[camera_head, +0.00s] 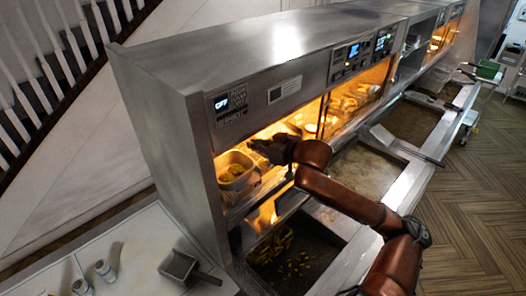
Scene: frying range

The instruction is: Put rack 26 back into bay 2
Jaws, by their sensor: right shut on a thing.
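My right gripper (263,148) is inside the left opening of the lit steel warming cabinet (172,92). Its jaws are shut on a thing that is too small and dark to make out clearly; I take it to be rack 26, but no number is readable. A pale tub (228,184) with yellow food sits at the left of this opening, right beside the jaws. I cannot tell whether they touch it. No bay number is readable. My left gripper is not in view.
Fry wells run below and right of the cabinet; the nearest well (270,268) holds yellow pieces. A metal scoop (182,268) lies on the white counter (130,255) beside small pots (105,268). A flat metal tool (385,137) lies across the wells.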

